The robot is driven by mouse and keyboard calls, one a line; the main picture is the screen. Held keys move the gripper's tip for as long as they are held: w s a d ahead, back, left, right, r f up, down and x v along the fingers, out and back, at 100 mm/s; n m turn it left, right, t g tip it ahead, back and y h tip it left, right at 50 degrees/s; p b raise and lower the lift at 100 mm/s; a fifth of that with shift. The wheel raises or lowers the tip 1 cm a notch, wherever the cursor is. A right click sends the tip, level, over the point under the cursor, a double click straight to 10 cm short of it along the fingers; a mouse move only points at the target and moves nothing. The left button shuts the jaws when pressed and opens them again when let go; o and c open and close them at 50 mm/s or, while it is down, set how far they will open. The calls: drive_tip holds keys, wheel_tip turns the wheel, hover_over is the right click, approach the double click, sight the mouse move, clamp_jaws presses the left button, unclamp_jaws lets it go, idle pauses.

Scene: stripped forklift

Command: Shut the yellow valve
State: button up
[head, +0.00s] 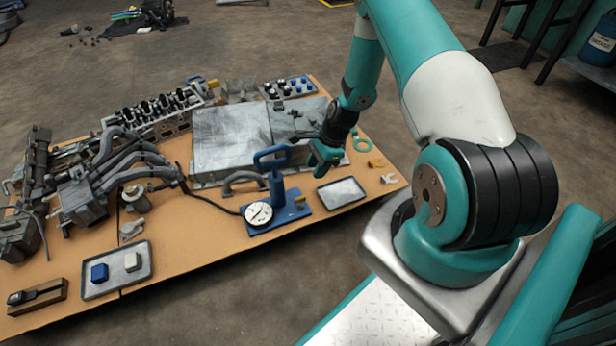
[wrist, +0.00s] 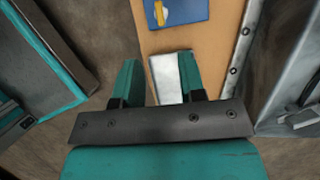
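The yellow valve (head: 300,199) is a small yellow piece on the right end of the blue base (head: 262,228) of a hand pump with a round white gauge (head: 258,214). In the wrist view the yellow valve (wrist: 160,12) shows at the top edge, on the blue base (wrist: 187,10), and is partly cut off. My gripper (head: 322,158) is above the board, to the right of the pump's blue handle and apart from the valve. In the wrist view its two teal fingers (wrist: 159,66) are spread with a gap between them, and they hold nothing.
A shallow metal tray (head: 340,192) lies right of the pump base; it also shows between my fingers in the wrist view (wrist: 166,78). A large metal box (head: 232,135) stands behind. A grey hose and black cable lie left of the pump.

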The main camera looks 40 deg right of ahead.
drive_tip(key=p+v, duration=0.1)
drive_tip(key=v, duration=0.4)
drive_tip(key=shift+d+r, duration=0.1)
drive_tip(key=shift+r, duration=0.1)
drive_tip(key=a+r+n, duration=0.7)
drive_tip(key=a+r, duration=0.2)
drive_tip(key=r, duration=0.2)
drive_tip(key=a+r+n, duration=0.6)
drive_tip(key=a+r, duration=0.3)
drive_tip(key=r, duration=0.3)
drive_tip(key=s+a+r+n+g, duration=0.1)
drive_tip(key=s+a+r+n, duration=0.5)
drive_tip(key=s+n, duration=0.3)
drive_tip(key=s+a+r+n, duration=0.5)
drive_tip(key=s+r+n, duration=0.15)
drive_tip(key=s, duration=0.45)
wheel_tip(320, 180, up, 37)
drive_tip(key=p, duration=3.7)
drive_tip(key=shift+s, duration=0.2)
